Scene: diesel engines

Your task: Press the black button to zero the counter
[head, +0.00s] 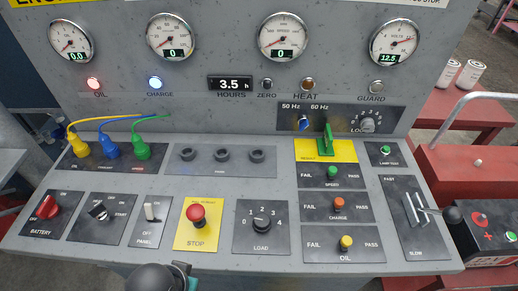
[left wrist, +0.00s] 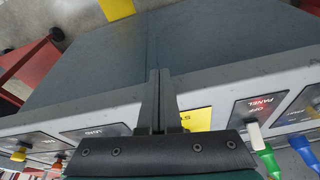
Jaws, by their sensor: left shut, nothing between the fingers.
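The black ZERO button (head: 267,83) is a small dark knob in a light ring on the upright panel, just right of the hours counter (head: 230,84), which reads 3.5 h. Nothing touches the button in the head view. My left gripper (left wrist: 158,72) is shut and empty in the left wrist view, its fingers over the console's front part, close to the yellow STOP plate (left wrist: 196,119). In the head view a dark part of my left arm shows at the bottom edge, well below the button; the fingertips cannot be made out there. My right gripper is not in view.
A red STOP button (head: 196,213), load knob (head: 261,222) and raised green lever (head: 326,140) stand on the sloped console. Yellow, blue and green cables (head: 112,121) arch over its left side. A black-knobbed lever (head: 452,215) juts out at right. The panel around the button is mostly flat.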

